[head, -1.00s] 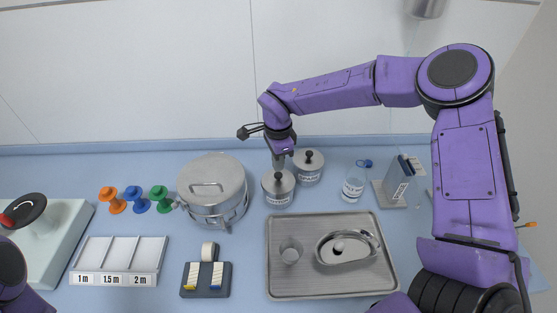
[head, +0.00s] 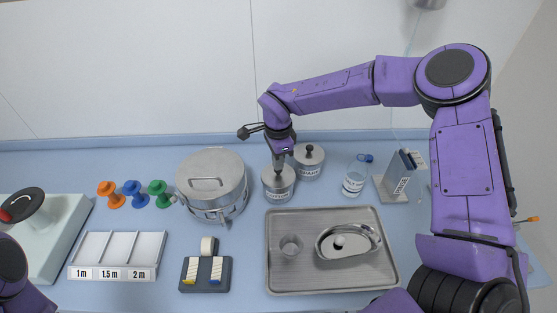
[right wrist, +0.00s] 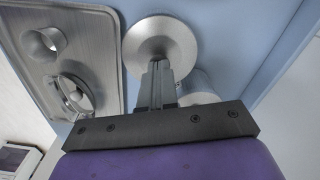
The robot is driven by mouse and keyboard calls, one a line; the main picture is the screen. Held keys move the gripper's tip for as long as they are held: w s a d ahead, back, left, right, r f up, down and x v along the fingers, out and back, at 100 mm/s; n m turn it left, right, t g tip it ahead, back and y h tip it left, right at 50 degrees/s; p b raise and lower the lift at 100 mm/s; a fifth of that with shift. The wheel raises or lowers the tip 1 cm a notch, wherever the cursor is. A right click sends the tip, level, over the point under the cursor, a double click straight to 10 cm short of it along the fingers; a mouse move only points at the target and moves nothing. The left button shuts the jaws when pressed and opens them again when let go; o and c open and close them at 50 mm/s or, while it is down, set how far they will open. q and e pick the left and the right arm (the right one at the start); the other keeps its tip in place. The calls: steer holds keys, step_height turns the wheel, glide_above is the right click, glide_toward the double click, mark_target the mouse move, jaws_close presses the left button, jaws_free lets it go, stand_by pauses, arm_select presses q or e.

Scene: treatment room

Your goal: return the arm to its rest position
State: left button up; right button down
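My right gripper (head: 278,170) points down at the front lidded metal jar (head: 278,188), at the height of its lid or just above it. In the right wrist view its fingers (right wrist: 160,66) are close together over the jar's round lid (right wrist: 158,30). The lid's knob is hidden behind the fingers, and I cannot tell whether they touch it. My right arm reaches in from the right, bent high over the counter. My left gripper is out of view; only a purple part of my left arm shows at the lower left.
A second lidded jar (head: 309,168) stands close behind the gripper, and a large metal drum (head: 212,196) to its left. A steel tray (head: 300,278) lies in front. A bottle (head: 354,182) and an upright holder (head: 392,186) stand to the right. The wall (head: 150,70) is behind.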

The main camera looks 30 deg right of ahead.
step_height(320, 180, up, 2)
steer(key=shift+r+p, duration=0.25)
steer(key=shift+p, duration=1)
steer(key=shift+r+p, duration=0.4)
steer(key=shift+r, duration=1.85)
